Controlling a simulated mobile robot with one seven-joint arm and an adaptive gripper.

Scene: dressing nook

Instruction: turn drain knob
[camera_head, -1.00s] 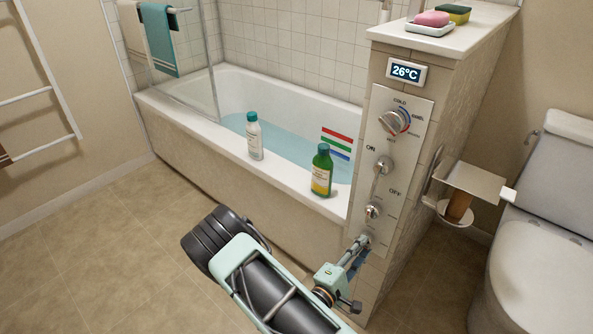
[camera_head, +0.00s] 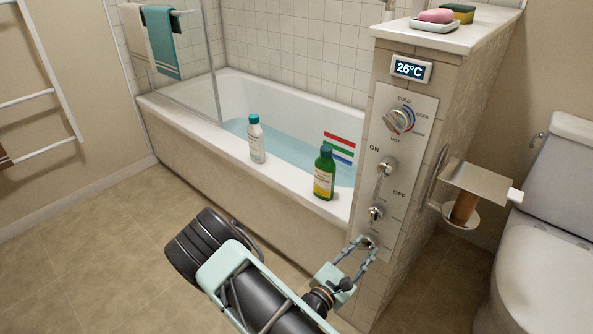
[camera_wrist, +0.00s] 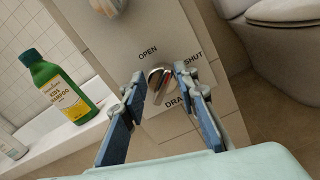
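The drain knob (camera_wrist: 160,80) is a shiny metal knob low on the control panel, with OPEN, SHUT and DRAIN lettered around it in the wrist view. In the head view it is the lowest knob (camera_head: 367,242), partly covered by my fingers. My gripper (camera_wrist: 166,92) is open, with its two blue-padded fingers apart. The fingertips lie to either side of the knob in the wrist view. I cannot tell whether either finger touches it. In the head view my gripper (camera_head: 366,245) reaches the panel from below.
The panel (camera_head: 405,180) also holds a temperature knob (camera_head: 398,121), an ON/OFF lever (camera_head: 385,166) and another small knob (camera_head: 376,213). A green bottle (camera_head: 324,173) and a white bottle (camera_head: 256,140) stand on the tub rim. A paper holder (camera_head: 475,178) juts out at right.

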